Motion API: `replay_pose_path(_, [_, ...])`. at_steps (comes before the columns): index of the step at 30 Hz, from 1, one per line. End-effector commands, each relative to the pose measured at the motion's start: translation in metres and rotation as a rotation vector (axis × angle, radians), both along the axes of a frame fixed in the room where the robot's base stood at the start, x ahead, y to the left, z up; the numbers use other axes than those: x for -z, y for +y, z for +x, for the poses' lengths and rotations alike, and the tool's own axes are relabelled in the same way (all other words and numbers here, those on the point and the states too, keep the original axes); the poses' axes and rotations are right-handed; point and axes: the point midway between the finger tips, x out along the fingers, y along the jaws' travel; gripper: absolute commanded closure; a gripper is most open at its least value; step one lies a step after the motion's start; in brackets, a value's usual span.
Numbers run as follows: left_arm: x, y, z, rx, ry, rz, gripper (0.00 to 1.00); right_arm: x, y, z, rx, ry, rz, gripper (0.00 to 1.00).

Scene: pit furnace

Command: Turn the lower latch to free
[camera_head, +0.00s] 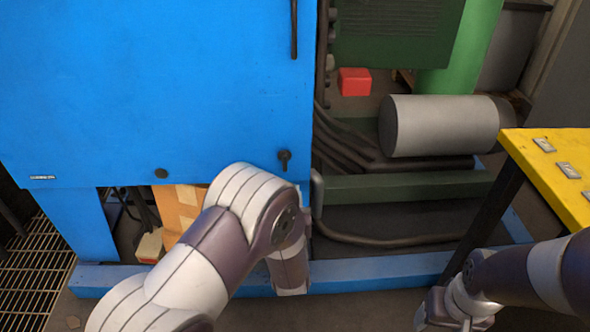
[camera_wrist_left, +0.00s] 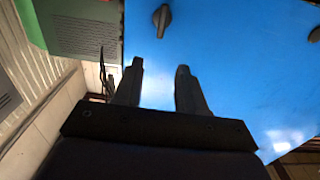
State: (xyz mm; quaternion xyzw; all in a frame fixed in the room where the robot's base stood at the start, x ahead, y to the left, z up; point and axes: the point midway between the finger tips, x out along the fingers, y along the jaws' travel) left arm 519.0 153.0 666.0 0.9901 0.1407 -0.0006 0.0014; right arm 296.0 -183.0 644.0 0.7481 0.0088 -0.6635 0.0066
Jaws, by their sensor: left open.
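The lower latch (camera_head: 284,158) is a small dark turn handle near the lower right corner of the blue cabinet door (camera_head: 150,90). In the head view its grip hangs roughly straight down.
A dark vertical bar handle (camera_head: 294,28) is higher on the door, and a dark round fitting (camera_head: 161,174) is at its lower edge. A yellow table (camera_head: 552,165) stands at right. A grey cylinder (camera_head: 440,125) and a red box (camera_head: 354,81) lie behind.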

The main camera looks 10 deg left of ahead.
Motion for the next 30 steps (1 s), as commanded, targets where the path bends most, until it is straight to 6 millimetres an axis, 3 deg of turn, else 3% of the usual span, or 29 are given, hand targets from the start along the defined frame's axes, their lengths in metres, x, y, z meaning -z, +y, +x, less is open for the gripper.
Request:
replay_pose_path(15, [0.002, 0.031, 0.106, 0.000, -0.004, 0.002, 0.60, 0.036, 0.000, 0.000, 0.000, 0.001, 0.000, 0.33])
replay_pose_path(20, [0.000, 0.034, 0.118, 0.002, -0.002, 0.003, 0.60, 0.038, 0.000, 0.000, 0.000, 0.001, 0.000, 0.33])
replay_pose_path(27, [-0.001, 0.034, 0.119, 0.002, -0.001, 0.002, 0.60, 0.037, 0.000, 0.000, 0.000, 0.001, 0.000, 0.33])
replay_pose_path(30, [-0.001, 0.034, 0.119, 0.002, -0.001, 0.002, 0.92, 0.037, 0.000, 0.000, 0.000, 0.001, 0.000, 0.33])
